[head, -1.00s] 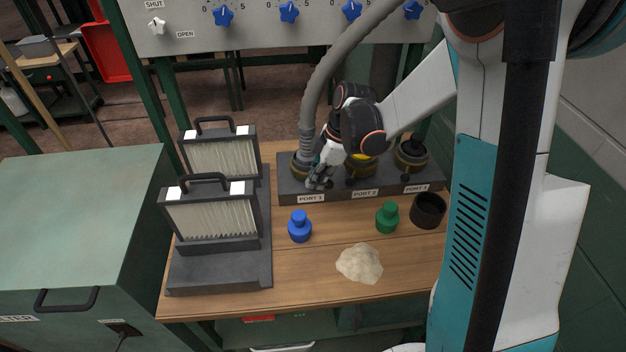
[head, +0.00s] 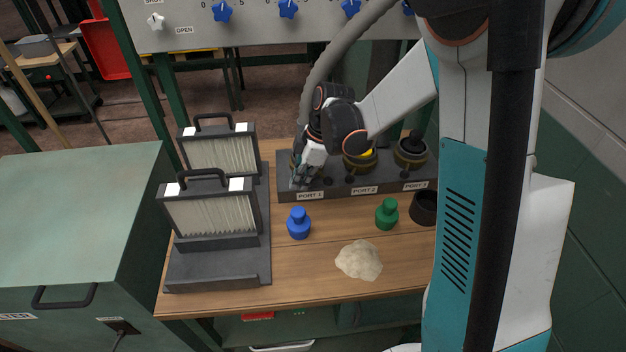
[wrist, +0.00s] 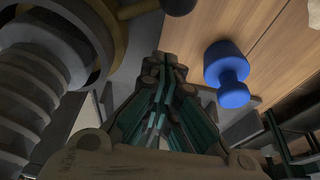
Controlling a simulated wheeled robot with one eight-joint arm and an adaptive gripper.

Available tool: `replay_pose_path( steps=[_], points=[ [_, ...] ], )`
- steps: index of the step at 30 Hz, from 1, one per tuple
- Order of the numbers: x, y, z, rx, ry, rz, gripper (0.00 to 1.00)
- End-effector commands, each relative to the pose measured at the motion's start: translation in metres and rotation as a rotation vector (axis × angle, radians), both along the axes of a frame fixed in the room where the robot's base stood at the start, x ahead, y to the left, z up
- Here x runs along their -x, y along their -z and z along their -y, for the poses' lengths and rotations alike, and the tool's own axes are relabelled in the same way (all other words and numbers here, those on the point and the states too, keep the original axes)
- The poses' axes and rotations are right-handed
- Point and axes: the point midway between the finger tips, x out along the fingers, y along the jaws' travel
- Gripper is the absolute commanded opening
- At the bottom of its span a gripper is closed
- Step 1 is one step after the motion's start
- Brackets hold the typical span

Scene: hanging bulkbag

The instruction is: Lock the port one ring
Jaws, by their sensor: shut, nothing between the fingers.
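The port one ring, a brass-coloured collar, shows at the upper left of the wrist view (wrist: 115,35), around the end of a ribbed grey hose (wrist: 30,95). In the head view the ring is mostly hidden behind my gripper (head: 301,183), which is at the left end of the port block, just above the PORT 1 label (head: 310,196). My gripper's fingers (wrist: 171,62) are together and empty, below the lever in the wrist view. Contact with the ring cannot be told.
Port two (head: 360,160) and port three (head: 411,152) stand to the right on the dark block. A blue plug (head: 299,224), green plug (head: 387,214), black cup (head: 424,207) and pale heap (head: 359,260) are on the bench. Filter panels (head: 210,215) stand left.

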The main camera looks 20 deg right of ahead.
Motion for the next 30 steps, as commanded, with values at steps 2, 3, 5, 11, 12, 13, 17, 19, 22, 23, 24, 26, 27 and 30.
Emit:
replay_pose_path(
  steps=[2, 3, 5, 11, 12, 13, 17, 19, 22, 23, 24, 26, 27, 30],
  points=[
    [0.001, -0.026, 0.010, 0.001, 0.005, 0.000, 0.00],
    [0.002, -0.035, 0.013, 0.001, 0.005, 0.000, 0.00],
    [0.003, -0.047, 0.017, 0.001, 0.005, 0.000, 0.00],
    [0.004, -0.079, 0.027, 0.000, 0.004, 0.000, 0.00],
    [0.004, -0.083, 0.028, 0.000, 0.004, 0.000, 0.00],
    [0.004, -0.086, 0.029, 0.000, 0.004, 0.000, 0.00],
    [0.005, -0.093, 0.032, 0.000, 0.003, -0.001, 0.00],
    [0.005, -0.095, 0.033, 0.000, 0.003, -0.001, 0.00],
    [0.005, -0.095, 0.033, 0.000, 0.003, -0.001, 0.00],
    [0.005, -0.095, 0.033, 0.000, 0.003, -0.001, 0.00],
    [0.005, -0.095, 0.033, 0.000, 0.003, -0.001, 0.00],
    [0.005, -0.094, 0.033, 0.000, 0.003, -0.001, 0.00],
    [0.005, -0.094, 0.033, 0.000, 0.003, -0.001, 0.00],
    [0.005, -0.094, 0.033, 0.000, 0.003, -0.001, 0.00]
  ],
)
